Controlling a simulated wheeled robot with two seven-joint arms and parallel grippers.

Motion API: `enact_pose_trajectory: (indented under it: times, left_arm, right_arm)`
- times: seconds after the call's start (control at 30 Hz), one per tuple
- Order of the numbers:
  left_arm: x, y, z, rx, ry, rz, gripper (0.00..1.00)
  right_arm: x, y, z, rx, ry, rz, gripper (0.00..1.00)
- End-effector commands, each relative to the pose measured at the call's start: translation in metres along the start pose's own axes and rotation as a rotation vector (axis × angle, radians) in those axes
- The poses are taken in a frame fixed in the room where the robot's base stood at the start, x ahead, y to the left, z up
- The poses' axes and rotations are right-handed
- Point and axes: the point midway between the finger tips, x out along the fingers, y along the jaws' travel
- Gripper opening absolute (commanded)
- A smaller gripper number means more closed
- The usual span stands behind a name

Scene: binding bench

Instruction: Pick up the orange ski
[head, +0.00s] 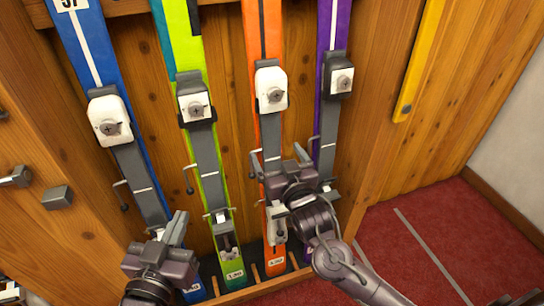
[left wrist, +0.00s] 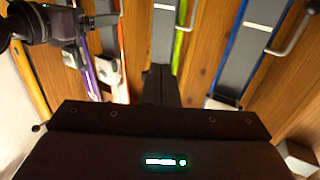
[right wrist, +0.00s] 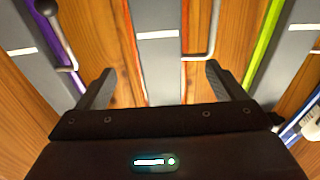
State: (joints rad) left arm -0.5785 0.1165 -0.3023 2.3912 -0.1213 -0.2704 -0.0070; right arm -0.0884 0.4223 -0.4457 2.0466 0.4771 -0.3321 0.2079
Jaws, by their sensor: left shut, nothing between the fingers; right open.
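The orange ski (head: 262,38) stands upright against the wooden rack, between a lime ski and a purple ski. It carries a white-and-grey binding (head: 270,88) and a grey plate. My right gripper (head: 284,170) is open in front of its lower part and hides some of it. In the right wrist view, the orange ski's grey plate (right wrist: 159,55) with orange edges lies between the two spread fingers; I cannot tell whether they touch it. My left gripper (head: 177,224) is shut and empty, low in front of the rack between the blue and lime skis. Its closed fingers show in the left wrist view (left wrist: 161,84).
The lime ski (head: 218,206), blue ski (head: 86,42) and purple ski (head: 333,25) stand alongside, with thin brake arms sticking out. A yellow strip (head: 422,60) is on the right panel. Grey brackets (head: 57,198) are at left.

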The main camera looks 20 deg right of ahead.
Motion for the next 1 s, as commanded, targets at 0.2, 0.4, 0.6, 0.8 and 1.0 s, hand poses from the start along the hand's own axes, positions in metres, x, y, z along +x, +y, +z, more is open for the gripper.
enact_pose_trajectory:
  times: [0.2, 0.4, 0.6, 0.8, 1.0]
  left_arm:
    - [0.000, -0.002, -0.047, 0.011, 0.221, -0.002, 0.00]
    - [-0.006, -0.003, -0.080, 0.018, 0.373, -0.002, 0.00]
    - [-0.009, -0.003, -0.089, 0.020, 0.416, -0.002, 0.00]
    - [-0.008, -0.003, -0.089, 0.020, 0.415, -0.002, 0.00]
    - [-0.008, -0.003, -0.089, 0.020, 0.414, -0.002, 0.00]
  right_arm:
    - [0.020, -0.001, 0.000, 0.000, 0.002, 0.000, 0.90]
    - [0.037, -0.001, 0.000, -0.001, 0.000, -0.001, 0.90]
    - [0.041, -0.001, 0.000, 0.001, -0.001, -0.001, 0.90]
    - [0.041, -0.001, 0.000, 0.001, -0.001, -0.001, 0.85]
    - [0.041, -0.001, 0.000, 0.000, -0.001, -0.001, 0.59]
